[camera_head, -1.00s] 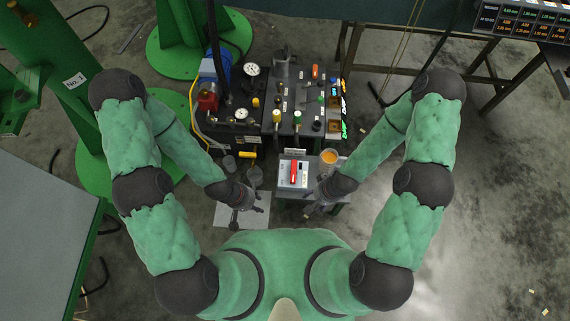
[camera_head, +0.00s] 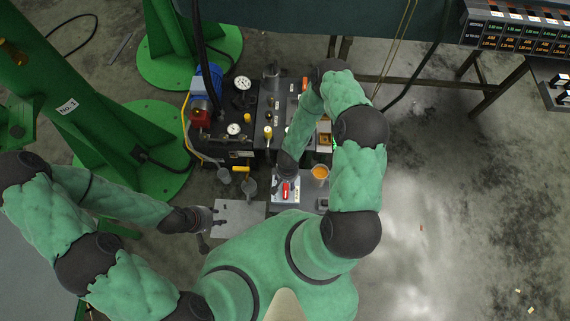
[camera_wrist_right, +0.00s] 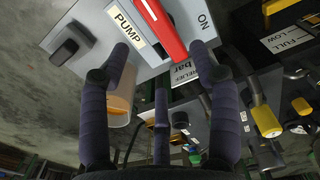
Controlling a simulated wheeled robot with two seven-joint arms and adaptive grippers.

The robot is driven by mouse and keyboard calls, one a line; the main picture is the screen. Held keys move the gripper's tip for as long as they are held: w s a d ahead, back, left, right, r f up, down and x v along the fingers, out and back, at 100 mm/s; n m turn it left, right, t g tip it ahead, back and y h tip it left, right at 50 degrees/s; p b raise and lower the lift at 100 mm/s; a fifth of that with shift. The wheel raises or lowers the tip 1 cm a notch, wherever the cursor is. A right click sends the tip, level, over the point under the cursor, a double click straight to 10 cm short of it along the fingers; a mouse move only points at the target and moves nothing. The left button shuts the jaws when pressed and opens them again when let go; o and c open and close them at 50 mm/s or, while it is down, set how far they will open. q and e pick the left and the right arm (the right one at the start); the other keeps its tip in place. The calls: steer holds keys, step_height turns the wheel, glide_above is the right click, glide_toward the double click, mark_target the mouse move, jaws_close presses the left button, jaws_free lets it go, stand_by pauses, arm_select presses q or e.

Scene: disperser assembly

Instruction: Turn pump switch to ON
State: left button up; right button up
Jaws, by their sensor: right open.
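The pump switch has a red handle (camera_head: 285,190) on a pale box (camera_head: 277,198) below the black machine in the head view. In the right wrist view the red handle (camera_wrist_right: 164,30) fills the top centre, with a PUMP label to its left and ON printed to its right. My right gripper (camera_wrist_right: 162,62) is open and empty. Its fingers straddle the area just below the red handle in that view, and I see no clear contact. My left gripper (camera_head: 212,226) is left of the grey plate, small in view, its opening unclear.
A cup of orange liquid (camera_head: 320,173) stands right of the switch box. The black machine (camera_head: 235,120) with gauges and knobs stands behind. A yellow knob (camera_wrist_right: 266,122) is at the right in the wrist view.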

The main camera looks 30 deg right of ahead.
mark_target(287, 186)
step_height(287, 186, down, 8)
steer(key=b, duration=0.3)
steer(key=c, duration=1.2)
